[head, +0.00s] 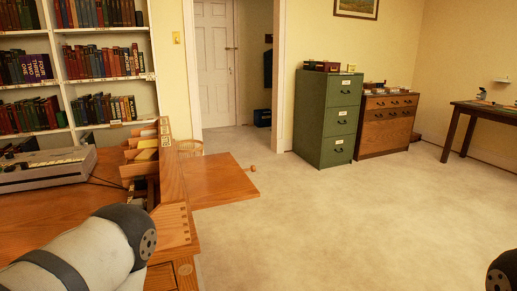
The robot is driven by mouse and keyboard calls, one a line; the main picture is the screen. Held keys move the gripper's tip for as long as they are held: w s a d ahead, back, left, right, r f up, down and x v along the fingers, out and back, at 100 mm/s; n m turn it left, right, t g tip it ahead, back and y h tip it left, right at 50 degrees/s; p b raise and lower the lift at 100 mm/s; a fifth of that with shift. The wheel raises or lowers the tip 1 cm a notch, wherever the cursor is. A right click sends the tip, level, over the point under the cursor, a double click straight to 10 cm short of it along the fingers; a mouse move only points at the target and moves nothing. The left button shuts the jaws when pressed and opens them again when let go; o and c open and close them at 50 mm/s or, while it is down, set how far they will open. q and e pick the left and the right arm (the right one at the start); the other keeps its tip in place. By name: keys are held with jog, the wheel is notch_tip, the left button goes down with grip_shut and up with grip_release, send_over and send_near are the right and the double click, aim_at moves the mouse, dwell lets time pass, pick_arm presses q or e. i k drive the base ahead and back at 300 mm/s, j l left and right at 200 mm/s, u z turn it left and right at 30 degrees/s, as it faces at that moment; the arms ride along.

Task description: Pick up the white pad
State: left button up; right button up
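I cannot make out a white pad for certain in the head view. Small items (482,93) lie on the dark wooden table (487,111) at the far right, too small to tell apart. Thick grey and black links of my own arms show at the bottom left and the bottom right edge. Neither gripper's fingers can be seen.
A wooden desk (60,215) with a grey machine (45,170) and an organiser (172,175) stands close at left. Bookshelves (100,60) are behind it. A green filing cabinet (328,118) and wooden drawers (387,125) stand at the back. The carpet (350,220) between is clear.

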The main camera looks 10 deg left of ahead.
aim_at(153, 131)
jog(key=i+l, duration=0.25)
jog(key=i, duration=0.25)
jog(key=i+l+z, duration=0.15)
jog(key=i, duration=0.35)
jog(key=i+l, duration=0.3)
jog(key=i, duration=0.25)
jog(key=i+l+z, duration=0.15)
jog(key=i, duration=0.35)
jog(key=i+j+u, duration=0.1)
jog(key=i+u, duration=0.7)
jog(key=i, duration=0.15)
jog(key=i+l+u, duration=0.2)
jog(key=i+u, duration=0.25)
jog(key=i+l+u, duration=0.4)
jog(key=i+u, duration=0.3)
jog(key=u, duration=0.2)
jog(key=i+l+u, duration=0.25)
jog(key=u, duration=0.2)
jog(key=i+l+u, duration=0.25)
jog(key=u, duration=0.25)
jog(key=i+l+u, duration=0.2)
jog(key=l+u, duration=0.25)
jog(key=i+l+u, duration=0.15)
jog(key=u, duration=0.3)
jog(key=l+u, duration=0.4)
jog(key=i+l+u, duration=0.1)
jog(key=l+u, duration=0.55)
jog(key=u, duration=0.2)
